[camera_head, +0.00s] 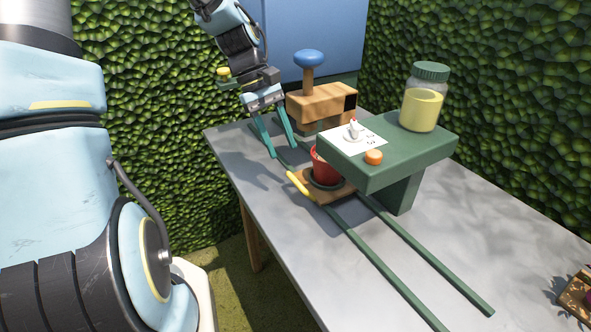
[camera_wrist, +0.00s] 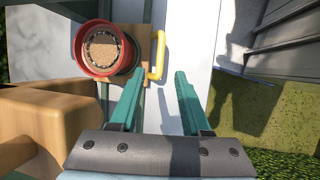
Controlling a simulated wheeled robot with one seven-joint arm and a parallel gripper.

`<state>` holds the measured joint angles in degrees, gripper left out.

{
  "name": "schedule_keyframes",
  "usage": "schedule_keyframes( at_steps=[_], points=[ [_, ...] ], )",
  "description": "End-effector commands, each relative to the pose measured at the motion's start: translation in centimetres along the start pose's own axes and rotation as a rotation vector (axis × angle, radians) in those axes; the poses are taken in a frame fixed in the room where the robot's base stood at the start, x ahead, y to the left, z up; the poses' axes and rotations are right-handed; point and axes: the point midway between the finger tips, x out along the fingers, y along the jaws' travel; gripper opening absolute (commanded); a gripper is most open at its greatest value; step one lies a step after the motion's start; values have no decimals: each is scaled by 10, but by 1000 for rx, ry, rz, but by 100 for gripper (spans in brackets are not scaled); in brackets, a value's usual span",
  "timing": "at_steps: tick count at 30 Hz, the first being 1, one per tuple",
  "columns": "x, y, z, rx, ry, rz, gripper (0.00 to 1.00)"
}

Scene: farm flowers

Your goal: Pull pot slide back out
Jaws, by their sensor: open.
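The pot slide (camera_head: 329,193) is a brown wooden board on two green rails (camera_head: 387,262). It carries a red pot (camera_head: 323,168), partly under the green stand, and has a yellow handle (camera_head: 300,187) on its left edge. In the wrist view, the red pot (camera_wrist: 84,64) with brown soil in it sits on the slide (camera_wrist: 137,41) at upper left, and the yellow handle (camera_wrist: 158,55) sticks out to its right. My gripper (camera_head: 285,152) is open and empty above the table, behind the handle. In the wrist view, my gripper's fingertips (camera_wrist: 157,77) point toward the handle, which appears just beyond them and apart.
A green stand (camera_head: 410,158) holds a jar (camera_head: 424,98) of yellow contents, an orange button (camera_head: 373,157) and a white card (camera_head: 341,139). A wooden block with a blue knob (camera_head: 309,58) stands behind. The grey table (camera_head: 290,247) is clear at front left.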

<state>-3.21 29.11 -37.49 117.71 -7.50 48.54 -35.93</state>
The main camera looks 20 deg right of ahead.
Motion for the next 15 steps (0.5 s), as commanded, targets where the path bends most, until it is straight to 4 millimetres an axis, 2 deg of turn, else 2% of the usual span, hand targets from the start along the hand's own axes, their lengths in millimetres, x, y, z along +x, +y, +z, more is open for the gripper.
schedule_keyframes(
  at_steps=[7, 15],
  points=[
    [46, 0, 2, 0, -4, -2, 47],
    [72, 0, 1, 0, -1, -2, 47]
  ],
)
